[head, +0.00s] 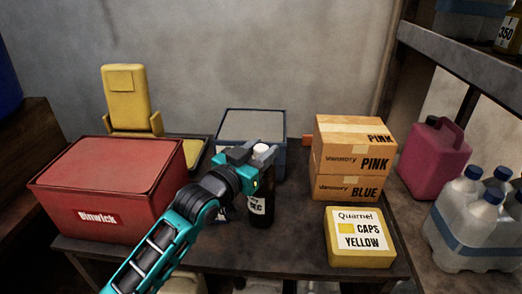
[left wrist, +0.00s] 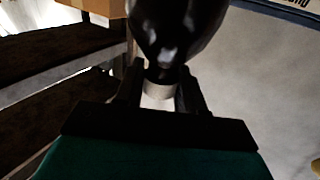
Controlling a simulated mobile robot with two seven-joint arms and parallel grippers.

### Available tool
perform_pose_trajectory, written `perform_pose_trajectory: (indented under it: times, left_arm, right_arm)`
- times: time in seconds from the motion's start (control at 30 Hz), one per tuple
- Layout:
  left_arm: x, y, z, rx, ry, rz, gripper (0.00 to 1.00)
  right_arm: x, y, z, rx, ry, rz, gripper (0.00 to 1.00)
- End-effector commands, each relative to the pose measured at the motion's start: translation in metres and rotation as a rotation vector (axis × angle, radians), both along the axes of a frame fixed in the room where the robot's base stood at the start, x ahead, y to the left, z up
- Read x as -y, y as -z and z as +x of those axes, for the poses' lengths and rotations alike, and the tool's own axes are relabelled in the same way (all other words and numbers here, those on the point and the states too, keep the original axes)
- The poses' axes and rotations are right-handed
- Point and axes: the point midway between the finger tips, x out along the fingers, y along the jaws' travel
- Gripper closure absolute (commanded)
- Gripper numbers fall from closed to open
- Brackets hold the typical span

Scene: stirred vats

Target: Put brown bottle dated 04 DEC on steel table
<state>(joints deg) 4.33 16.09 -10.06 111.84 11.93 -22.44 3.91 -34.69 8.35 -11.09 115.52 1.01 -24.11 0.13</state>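A dark brown bottle (head: 263,212) with a white cap stands upright in the head view, above or on the middle of the dark, worn table (head: 290,252). Its white label is partly hidden by my arm; "DEC" can be read, the day cannot. My left gripper (head: 256,165) is at the bottle's neck, just below the cap. In the left wrist view the fingers (left wrist: 160,92) sit on both sides of the neck, closed on it, and the bottle (left wrist: 175,25) extends away from them. I cannot tell whether its base touches the table. My right gripper is not in view.
A red box (head: 110,180) stands left and a blue-grey bin (head: 250,125) behind the bottle. Stacked orange boxes (head: 350,160) and a yellow caps box (head: 360,240) stand right. A pink jug (head: 433,155) and clear blue-capped bottles (head: 475,225) are on the right-hand surface.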

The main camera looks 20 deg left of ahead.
Motion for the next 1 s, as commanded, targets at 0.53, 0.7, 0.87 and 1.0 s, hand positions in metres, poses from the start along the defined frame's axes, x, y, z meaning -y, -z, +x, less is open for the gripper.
perform_pose_trajectory:
  times: [0.53,0.7,0.87,1.0]
  left_arm:
    - [0.0,-0.002,0.0,-0.001,0.0,0.0,0.36]
    - [-0.004,-0.002,-0.014,-0.004,-0.001,0.001,0.36]
    - [-0.011,-0.001,-0.043,-0.005,0.0,0.002,0.36]
    - [-0.017,-0.001,-0.069,-0.006,0.0,0.001,0.36]
  right_arm:
    - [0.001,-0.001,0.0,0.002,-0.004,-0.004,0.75]
    - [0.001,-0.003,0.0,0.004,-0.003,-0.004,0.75]
    - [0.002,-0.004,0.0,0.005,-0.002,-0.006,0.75]
    - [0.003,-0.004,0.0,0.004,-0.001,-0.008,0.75]
